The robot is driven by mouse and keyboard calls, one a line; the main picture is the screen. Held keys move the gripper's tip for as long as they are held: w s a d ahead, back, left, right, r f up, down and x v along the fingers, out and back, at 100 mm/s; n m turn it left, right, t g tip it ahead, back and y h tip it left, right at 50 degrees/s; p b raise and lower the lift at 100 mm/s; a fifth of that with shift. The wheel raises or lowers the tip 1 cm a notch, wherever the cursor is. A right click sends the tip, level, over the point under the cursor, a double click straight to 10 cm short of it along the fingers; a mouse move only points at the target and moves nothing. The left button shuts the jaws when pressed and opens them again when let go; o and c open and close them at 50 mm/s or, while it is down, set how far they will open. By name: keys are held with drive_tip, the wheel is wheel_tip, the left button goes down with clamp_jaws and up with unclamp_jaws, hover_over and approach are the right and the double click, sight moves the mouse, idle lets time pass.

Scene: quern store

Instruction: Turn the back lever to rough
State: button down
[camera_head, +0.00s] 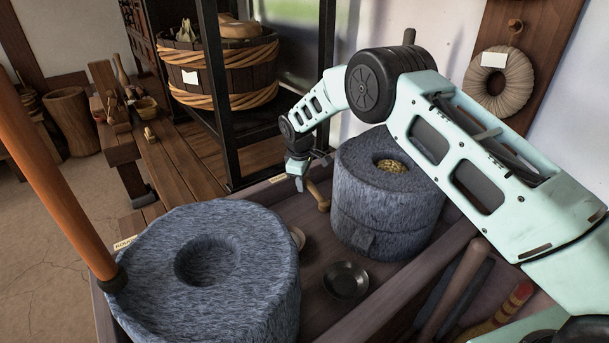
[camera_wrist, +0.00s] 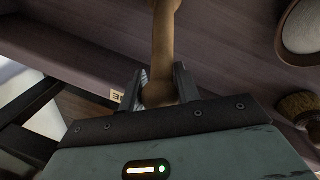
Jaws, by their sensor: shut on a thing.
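The back lever is a short wooden handle (camera_head: 319,197) on the side of the tray, beside the back quern (camera_head: 365,225). In the wrist view the lever (camera_wrist: 165,40) runs upward from between my fingers. My gripper (camera_head: 301,182) is shut on the lever's rounded end; in the wrist view its fingers (camera_wrist: 158,88) press from both sides. A small pale label (camera_wrist: 117,96) shows left of the fingers, its lettering only partly readable. The lever's pivot and setting are not clear.
The front quern (camera_head: 165,285) with a tall orange pole (camera_head: 58,165) stands at lower left. A dark dish (camera_head: 346,281) lies between the querns. A black rack post (camera_head: 219,100) and a basket-bound tub (camera_head: 222,72) stand behind my gripper.

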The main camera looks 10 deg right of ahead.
drive_tip(key=c, duration=1)
unclamp_jaws()
drive_tip(key=shift+c, duration=0.2)
wheel_tip(320, 180, up, 17)
drive_tip(key=s+a+p, duration=0.1)
drive_tip(key=s+p, duration=0.1)
drive_tip(key=p, duration=0.1)
drive_tip(key=shift+s+a, duration=0.35)
drive_tip(key=shift+a, duration=0.05)
